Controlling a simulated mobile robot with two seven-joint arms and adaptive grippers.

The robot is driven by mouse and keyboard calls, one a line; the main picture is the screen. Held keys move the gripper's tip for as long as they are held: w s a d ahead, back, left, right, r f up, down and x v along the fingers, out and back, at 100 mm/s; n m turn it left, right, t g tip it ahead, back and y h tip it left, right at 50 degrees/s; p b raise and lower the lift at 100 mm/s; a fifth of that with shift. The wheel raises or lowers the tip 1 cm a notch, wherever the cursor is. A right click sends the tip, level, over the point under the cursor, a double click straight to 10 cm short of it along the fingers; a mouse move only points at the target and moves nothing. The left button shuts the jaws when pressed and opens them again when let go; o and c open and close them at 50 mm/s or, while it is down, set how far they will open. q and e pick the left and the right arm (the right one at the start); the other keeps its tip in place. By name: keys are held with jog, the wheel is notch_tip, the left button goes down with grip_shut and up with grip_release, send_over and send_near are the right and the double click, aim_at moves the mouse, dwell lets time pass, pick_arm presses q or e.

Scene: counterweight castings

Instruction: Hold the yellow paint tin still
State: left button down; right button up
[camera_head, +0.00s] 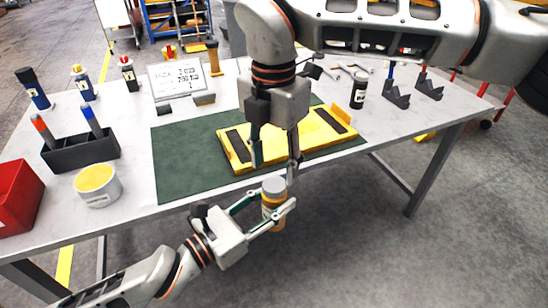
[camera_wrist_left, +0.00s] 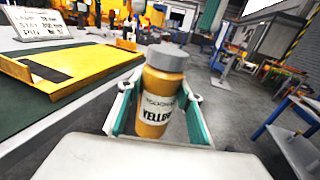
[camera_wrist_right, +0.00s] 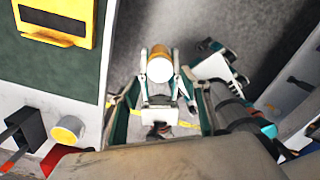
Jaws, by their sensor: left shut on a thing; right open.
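The yellow paint tin (camera_head: 272,214) is a yellow, bottle-shaped container with a grey cap. In the left wrist view the tin (camera_wrist_left: 158,95) has a white label on which "YELLOW" can be read. My left gripper (camera_head: 268,206) is shut on its sides and holds it roughly upright, just off the table's front edge over the floor. My right gripper (camera_head: 275,166) is open and points down just above the cap. In the right wrist view the tin's pale round cap (camera_wrist_right: 160,69) shows beyond the open fingers. I cannot tell whether they touch it.
The table (camera_head: 130,215) has a green mat (camera_head: 180,170) with a yellow casting (camera_head: 240,160). A white pot with a yellow top (camera_head: 97,187), a black holder (camera_head: 82,152) and a red bin (camera_head: 17,197) stand at the left. A dark bottle (camera_head: 359,89) stands behind the casting.

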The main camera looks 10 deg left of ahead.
aim_at(274, 184)
jog(key=n, duration=0.2)
jog(key=r+n, duration=0.1)
jog(key=n, duration=0.7)
jog(key=shift+r+n, duration=0.3)
jog(key=shift+r, duration=0.1)
jog(key=n, duration=0.2)
jog(key=r+n, duration=0.1)
jog(key=n, duration=0.7)
jog(key=shift+r, duration=0.35)
jog(key=shift+f, duration=4)
jog(key=c, duration=1.2)
jog(key=shift+o, duration=0.2)
